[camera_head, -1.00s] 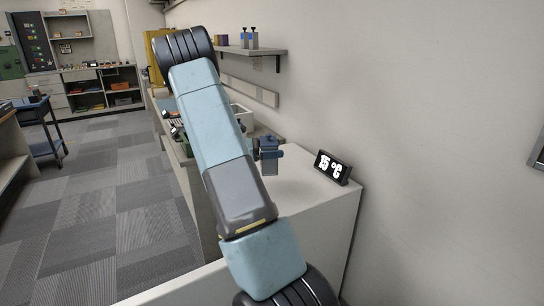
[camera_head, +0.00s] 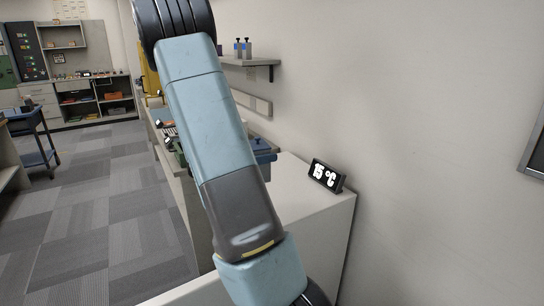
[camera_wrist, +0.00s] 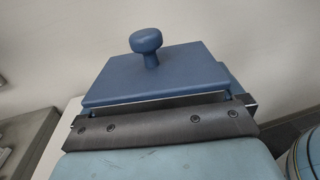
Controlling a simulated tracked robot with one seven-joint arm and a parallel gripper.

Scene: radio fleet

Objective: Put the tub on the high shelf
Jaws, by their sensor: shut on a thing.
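The tub (camera_wrist: 165,75) is blue with a flat lid and a round knob, and it fills the middle of the wrist view. My gripper (camera_wrist: 165,122) is shut on it, with a dark bar across the tub's near side. In the head view the tub (camera_head: 263,151) shows partly behind my arm, above the white counter, and my gripper is hidden there. The high shelf (camera_head: 252,62) is a grey wall shelf, farther back and above the tub. Its left part is hidden by my arm.
A black display reading 15 °C (camera_head: 327,175) stands on the white counter (camera_head: 320,220) right of the tub. The wall runs close along the right. A blue cart (camera_head: 35,140) stands at far left.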

